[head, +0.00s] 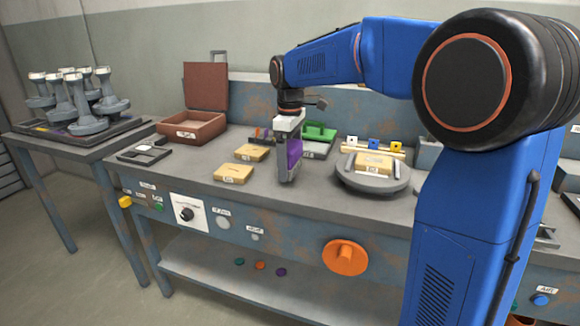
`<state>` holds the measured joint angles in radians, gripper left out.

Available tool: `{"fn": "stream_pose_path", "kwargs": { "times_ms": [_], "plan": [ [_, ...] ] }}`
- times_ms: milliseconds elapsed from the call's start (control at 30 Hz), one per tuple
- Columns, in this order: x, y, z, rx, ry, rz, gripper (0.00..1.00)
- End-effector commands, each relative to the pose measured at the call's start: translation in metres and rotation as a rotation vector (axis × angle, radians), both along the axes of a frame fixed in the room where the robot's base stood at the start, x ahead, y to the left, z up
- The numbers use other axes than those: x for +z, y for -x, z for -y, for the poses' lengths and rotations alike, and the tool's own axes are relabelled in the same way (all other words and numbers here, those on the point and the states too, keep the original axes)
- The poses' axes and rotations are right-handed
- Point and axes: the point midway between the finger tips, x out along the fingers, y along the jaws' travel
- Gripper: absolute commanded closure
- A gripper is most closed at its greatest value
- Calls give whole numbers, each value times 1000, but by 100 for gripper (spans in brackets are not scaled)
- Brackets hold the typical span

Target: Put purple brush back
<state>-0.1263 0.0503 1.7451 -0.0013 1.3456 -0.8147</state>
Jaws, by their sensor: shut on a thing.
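My gripper (287,178) points down over the middle of the workbench, near its front edge. It is shut on the purple brush (295,154), which shows as a purple block between the fingers. The fingers hide part of the brush, and I cannot tell whether its lower end touches the bench. Behind and right of it, a green-handled object (319,131), perhaps another brush, sits on a grey tray (318,150). Small dark and orange items (262,134) stand behind the gripper to the left; their details are too small to tell.
The workbench (190,172) holds tan blocks (233,173), an open brown box (192,127) and a round grey turntable (372,180) with a tan block on it. Coloured blocks stand on a rail behind the turntable. A side table at left holds several grey stamp-like pieces (85,110).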

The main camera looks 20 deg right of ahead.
Motion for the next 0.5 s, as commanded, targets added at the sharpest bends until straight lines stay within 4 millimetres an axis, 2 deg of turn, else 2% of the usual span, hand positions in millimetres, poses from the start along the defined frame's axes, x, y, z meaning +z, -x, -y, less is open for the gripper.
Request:
{"fn": "stream_pose_path", "kwargs": {
  "times_ms": [133,467,500],
  "plan": [
    [-15,0,0,0,0,0,35],
    [-17,0,0,0,0,0,35],
    [-18,0,0,0,0,-1,12]
  ]
}}
